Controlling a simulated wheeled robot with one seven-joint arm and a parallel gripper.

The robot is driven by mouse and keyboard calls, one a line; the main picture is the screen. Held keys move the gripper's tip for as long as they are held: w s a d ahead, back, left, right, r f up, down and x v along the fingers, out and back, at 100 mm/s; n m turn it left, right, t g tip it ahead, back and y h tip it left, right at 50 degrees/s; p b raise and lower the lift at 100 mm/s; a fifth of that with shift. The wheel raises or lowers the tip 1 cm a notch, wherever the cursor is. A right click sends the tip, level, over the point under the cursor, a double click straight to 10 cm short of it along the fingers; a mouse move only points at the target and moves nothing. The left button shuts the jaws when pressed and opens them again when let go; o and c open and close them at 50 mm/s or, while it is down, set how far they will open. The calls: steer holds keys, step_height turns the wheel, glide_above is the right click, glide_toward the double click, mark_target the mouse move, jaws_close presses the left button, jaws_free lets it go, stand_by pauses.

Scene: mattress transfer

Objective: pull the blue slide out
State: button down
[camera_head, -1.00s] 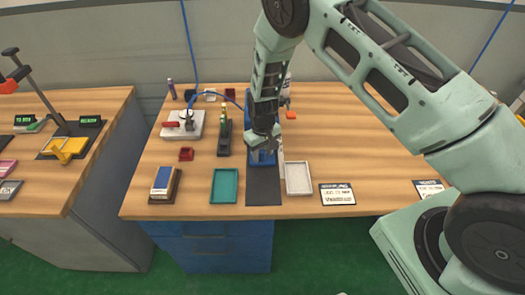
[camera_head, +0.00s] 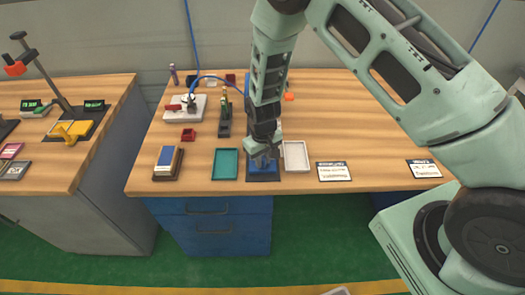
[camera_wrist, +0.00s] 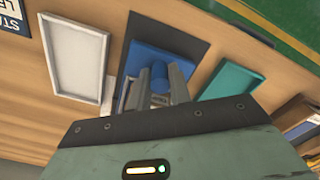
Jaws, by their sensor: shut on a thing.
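The blue slide (camera_head: 263,171) lies on a dark mat (camera_head: 262,179) near the front edge of the workbench. In the wrist view, the blue slide (camera_wrist: 150,59) has a round blue knob (camera_wrist: 160,75). My gripper (camera_head: 262,154) is over the slide; in the wrist view its fingers (camera_wrist: 160,88) are closed on both sides of the knob. My arm hides much of the blue part behind the slide in the head view.
A white tray (camera_head: 295,156) lies close to the right of the slide and a teal tray (camera_head: 226,164) to the left. A blue block on a dark holder (camera_head: 168,163) stands farther left. The bench to the right is mostly clear, with label cards (camera_head: 333,171).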

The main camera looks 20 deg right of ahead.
steer(key=shift+s+a, duration=0.3)
steer(key=shift+s, duration=0.6)
steer(key=c, duration=1.3)
jaws_free()
steer(key=shift+s, duration=0.1)
steer(key=shift+r, duration=0.15)
step_height(320, 180, up, 17)
steer(key=b, duration=0.3)
